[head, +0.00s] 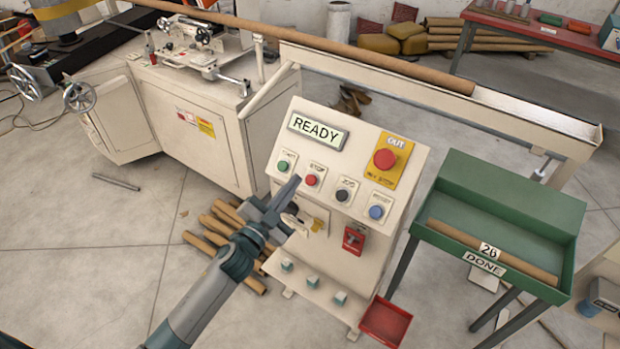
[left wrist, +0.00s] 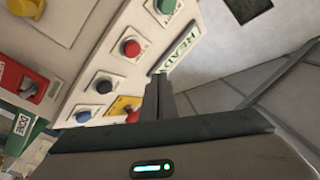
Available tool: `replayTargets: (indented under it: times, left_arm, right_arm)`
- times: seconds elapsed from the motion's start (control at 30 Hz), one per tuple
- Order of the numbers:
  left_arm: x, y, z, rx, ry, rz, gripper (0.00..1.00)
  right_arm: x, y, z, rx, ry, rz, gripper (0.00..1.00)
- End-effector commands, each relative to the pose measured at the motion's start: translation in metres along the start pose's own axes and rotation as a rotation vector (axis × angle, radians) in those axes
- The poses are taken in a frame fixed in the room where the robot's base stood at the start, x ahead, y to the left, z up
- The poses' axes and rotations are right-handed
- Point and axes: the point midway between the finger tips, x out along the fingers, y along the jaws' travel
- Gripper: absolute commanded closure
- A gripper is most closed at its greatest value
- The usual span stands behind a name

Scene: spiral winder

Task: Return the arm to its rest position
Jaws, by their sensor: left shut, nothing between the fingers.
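My left arm comes in from the lower left in the head view. Its gripper (head: 290,188) is shut and empty, in front of the lower left part of the control panel (head: 335,235). In the left wrist view the two fingers (left wrist: 160,85) lie together and point toward the READY display. The panel carries a READY display (head: 318,130), a green button (head: 283,166), a red button (head: 311,180), a black button (head: 342,195), a blue button (head: 376,211) and a red emergency stop (head: 385,159). I cannot tell whether the gripper touches the panel. My right gripper is not in view.
A green tray (head: 560,215) marked DONE, with a brown tube (head: 490,250) in it, stands at the right. A winding machine (head: 190,120) stands at the left and a long trough (head: 400,85) runs behind. Several tubes (head: 222,225) lie on the floor. A red bin (head: 385,320) sits low.

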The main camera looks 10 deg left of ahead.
Motion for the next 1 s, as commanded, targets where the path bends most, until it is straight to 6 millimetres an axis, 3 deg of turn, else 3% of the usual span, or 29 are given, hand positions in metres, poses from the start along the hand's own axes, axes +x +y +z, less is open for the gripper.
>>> replayTargets:
  times: [0.7,0.87,1.0]
  left_arm:
    - [-0.001,0.003,0.004,-0.003,-0.008,0.003,1.00]
    - [-0.006,0.019,0.031,-0.025,-0.057,0.021,1.00]
    - [-0.019,0.050,0.079,-0.066,-0.149,0.054,1.00]
  right_arm:
    - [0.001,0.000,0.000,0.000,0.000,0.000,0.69]
    - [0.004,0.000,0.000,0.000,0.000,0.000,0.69]
    - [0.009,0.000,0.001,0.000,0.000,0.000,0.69]
